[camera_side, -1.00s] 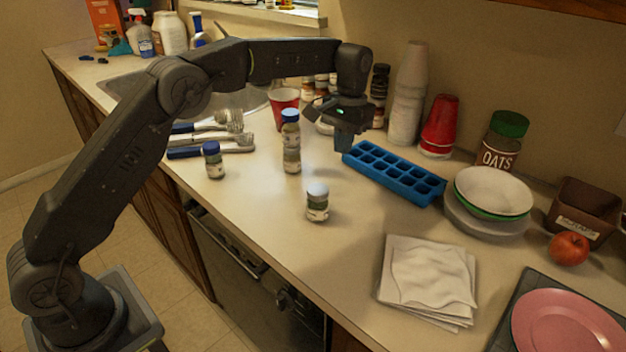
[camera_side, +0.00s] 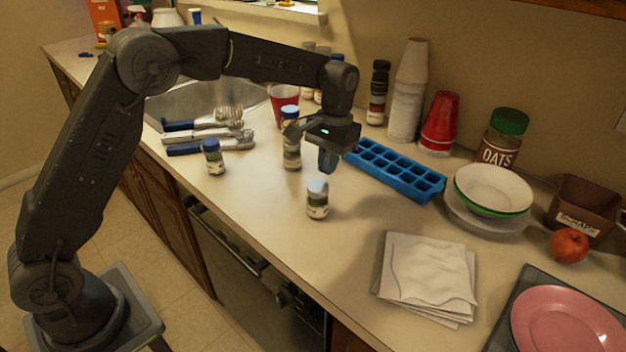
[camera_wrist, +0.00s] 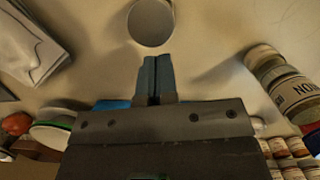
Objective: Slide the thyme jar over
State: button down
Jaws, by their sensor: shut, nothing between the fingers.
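A short jar with a grey lid and pale label (camera_side: 317,200) stands upright on the counter. Its round grey lid also shows at the top of the wrist view (camera_wrist: 150,22). A short blue-lidded jar (camera_side: 214,158) and a taller blue-lidded one (camera_side: 291,150) stand to its left. I cannot read which jar is thyme. My gripper (camera_side: 327,170) is shut and empty, pointing down, above and just behind the grey-lidded jar in the side view. In the wrist view its fingertips (camera_wrist: 156,60) are together, apart from the lid in the picture.
A blue ice tray (camera_side: 395,170) lies behind right. Folded napkins (camera_side: 428,275) lie at front right. Cutlery with blue handles (camera_side: 205,140) lies at left by the sink. Cups (camera_side: 408,95) and bowls (camera_side: 492,190) stand behind. The counter between jar and napkins is clear.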

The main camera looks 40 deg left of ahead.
aim_at(311, 189)
jog(key=s, duration=0.4)
jog(key=shift+s+d, duration=0.2)
jog(key=shift+s, duration=0.15)
jog(key=shift+s+f, duration=0.2)
jog(key=shift+f, duration=0.75)
jog(key=w, duration=0.6)
jog(key=w+a, duration=0.1)
jog(key=w, duration=0.2)
jog(key=shift+w+f, duration=0.1)
jog(key=shift+w, duration=0.3)
notch_tip(311, 189, up, 9)
jog(key=w, duration=0.1)
jog(key=shift+w, duration=0.2)
jog(key=c, duration=1.8)
grip_release()
jog(key=shift+f, duration=0.1)
